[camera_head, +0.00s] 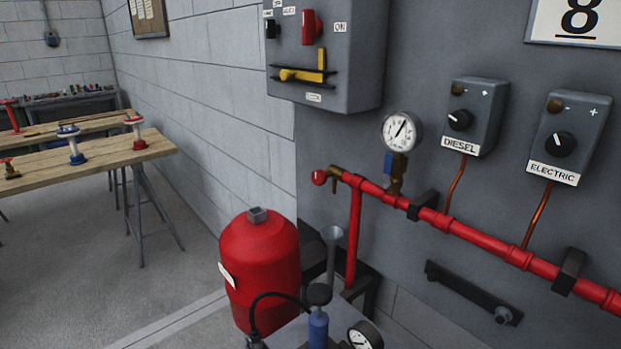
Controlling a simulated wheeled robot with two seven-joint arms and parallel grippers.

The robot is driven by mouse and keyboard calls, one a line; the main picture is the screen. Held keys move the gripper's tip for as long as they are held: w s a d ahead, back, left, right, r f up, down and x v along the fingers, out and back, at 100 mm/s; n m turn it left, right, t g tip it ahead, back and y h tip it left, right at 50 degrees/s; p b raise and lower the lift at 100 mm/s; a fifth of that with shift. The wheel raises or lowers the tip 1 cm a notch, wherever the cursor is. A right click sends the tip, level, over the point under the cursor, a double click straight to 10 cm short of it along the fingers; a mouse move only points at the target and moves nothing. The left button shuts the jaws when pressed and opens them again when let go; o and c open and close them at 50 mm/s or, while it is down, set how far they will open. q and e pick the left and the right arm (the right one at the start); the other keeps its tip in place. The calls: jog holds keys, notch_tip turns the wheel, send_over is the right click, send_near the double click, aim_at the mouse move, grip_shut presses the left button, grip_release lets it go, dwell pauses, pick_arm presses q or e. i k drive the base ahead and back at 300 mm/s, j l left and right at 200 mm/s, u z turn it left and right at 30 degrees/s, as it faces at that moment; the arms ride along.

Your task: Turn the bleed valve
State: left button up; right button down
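A red pipe (470,235) runs along the grey wall panel, sloping down to the right. At its left end is a small brass valve (336,176) with a round red knob (319,178); this may be the bleed valve, but no label shows on it. Above the pipe, a round pressure gauge (401,131) stands on a brass fitting with a blue part (388,163) beside it. Neither of my grippers is in view, and nothing touches the valve or the pipe.
A red tank (259,262) stands below the valve, beside a unit with a blue cylinder (318,328) and another gauge (365,336). DIESEL (474,117) and ELECTRIC (567,137) boxes and a grey control box (355,40) are on the wall. A wooden table (100,153) with valves is at left.

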aim_at(320, 177)
jog(key=i+j+z, duration=0.15)
jog(key=j, duration=0.25)
jog(key=i+j+z, duration=0.15)
jog(key=j, duration=0.2)
jog(key=i+j+z, duration=0.1)
jog(key=j, duration=0.35)
jog(key=i+j+z, duration=0.15)
jog(key=j, duration=0.25)
jog(key=i+j+z, duration=0.15)
jog(key=j, duration=0.3)
jog(key=i+j+z, duration=0.15)
jog(key=j, duration=0.3)
jog(key=k, duration=0.05)
